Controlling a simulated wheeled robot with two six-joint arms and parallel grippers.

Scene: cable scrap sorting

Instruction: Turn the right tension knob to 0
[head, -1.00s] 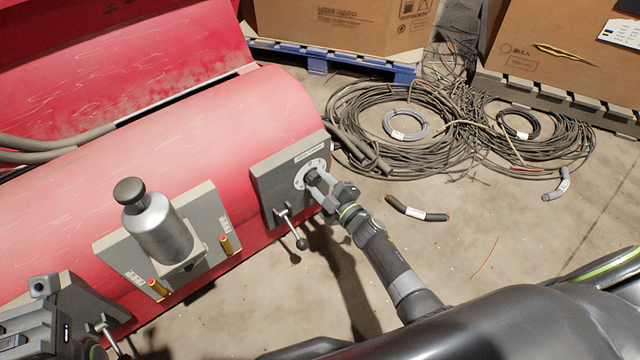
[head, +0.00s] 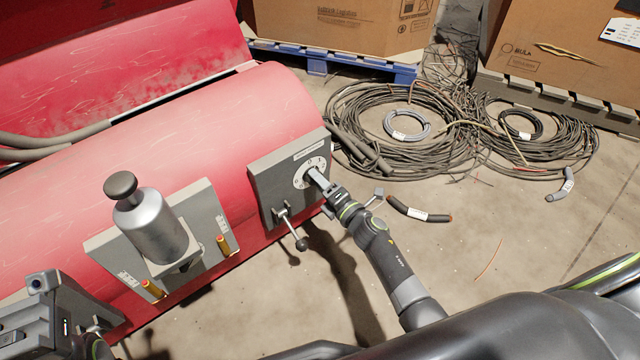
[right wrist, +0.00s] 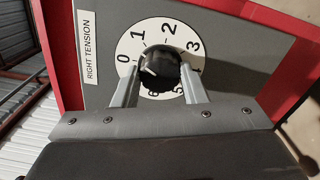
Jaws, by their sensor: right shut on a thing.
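The right tension knob is black (right wrist: 158,66) on a round white dial (right wrist: 128,46) numbered from 0 upward, under a RIGHT TENSION label (right wrist: 88,47). A small pale mark on the knob shows on its left side, near the 0; its exact reading is unclear. My right gripper (right wrist: 158,80) is shut on the knob, one finger on each side. In the head view the right gripper (head: 316,177) reaches the dial (head: 303,170) on the grey panel (head: 270,186) and hides most of the knob. My left gripper's housing (head: 38,318) is at the lower left; its fingers are unclear.
A lever with a ball end (head: 300,243) hangs just below the right panel. A silver cylinder with a black cap (head: 155,225) stands on the middle panel. Cable coils (head: 410,150) and loose cable pieces (head: 420,214) lie on the floor to the right.

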